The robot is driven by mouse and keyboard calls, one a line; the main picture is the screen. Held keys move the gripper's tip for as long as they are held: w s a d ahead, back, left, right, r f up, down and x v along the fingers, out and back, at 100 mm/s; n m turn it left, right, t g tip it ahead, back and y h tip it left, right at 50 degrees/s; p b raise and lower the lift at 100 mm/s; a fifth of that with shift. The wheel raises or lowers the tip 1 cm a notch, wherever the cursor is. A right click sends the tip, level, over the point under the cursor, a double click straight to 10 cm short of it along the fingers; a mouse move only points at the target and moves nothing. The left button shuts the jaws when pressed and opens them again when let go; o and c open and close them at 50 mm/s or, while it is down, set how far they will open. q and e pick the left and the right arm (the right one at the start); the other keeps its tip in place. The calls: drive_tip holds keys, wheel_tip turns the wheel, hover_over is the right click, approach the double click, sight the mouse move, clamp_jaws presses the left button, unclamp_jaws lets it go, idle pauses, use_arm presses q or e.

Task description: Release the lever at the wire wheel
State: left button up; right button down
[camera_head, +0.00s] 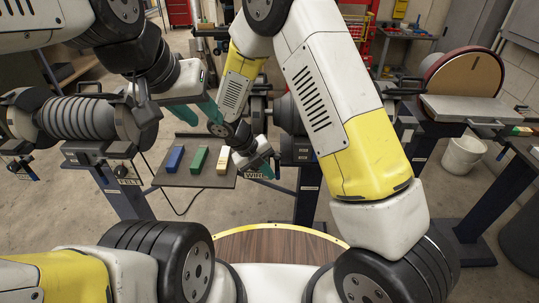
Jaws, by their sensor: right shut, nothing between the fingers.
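The wire wheel station (284,112) stands at the centre, largely covered by my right arm. Its label plate (253,174) reads as WIRE, partly covered. My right gripper (267,168) is at the front of this station, beside the label, with its teal fingers shut and nothing between them. The lever cannot be made out; the gripper and arm cover that spot. My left gripper (199,111) is up and to the left of the right one, above the far edge of the small tray. Its two teal fingers look apart, with nothing seen between them.
A dark tray (228,182) holds blue, green and cream bars. The felt wheel station (72,118) stands at left, a disc sander (462,85) at right. A white bucket (462,157) is on the floor. A round wooden top (280,247) lies close in front.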

sight(278, 174)
drive_tip(key=h, duration=0.1)
drive_tip(key=d+h, duration=0.1)
drive_tip(key=h, duration=0.1)
drive_tip(key=shift+f, duration=0.4)
drive_tip(key=shift+d, duration=1)
drive_tip(key=shift+d+r, duration=0.2)
drive_tip(key=shift+d, duration=0.5)
drive_tip(key=shift+w+d+r, duration=0.1)
drive_tip(key=shift+d+r, duration=0.05)
drive_tip(key=shift+d, duration=0.05)
drive_tip(key=s+a, duration=0.3)
drive_tip(key=a, duration=0.9)
drive_tip(key=shift+s+a+r, duration=0.15)
drive_tip(key=shift+r, duration=0.25)
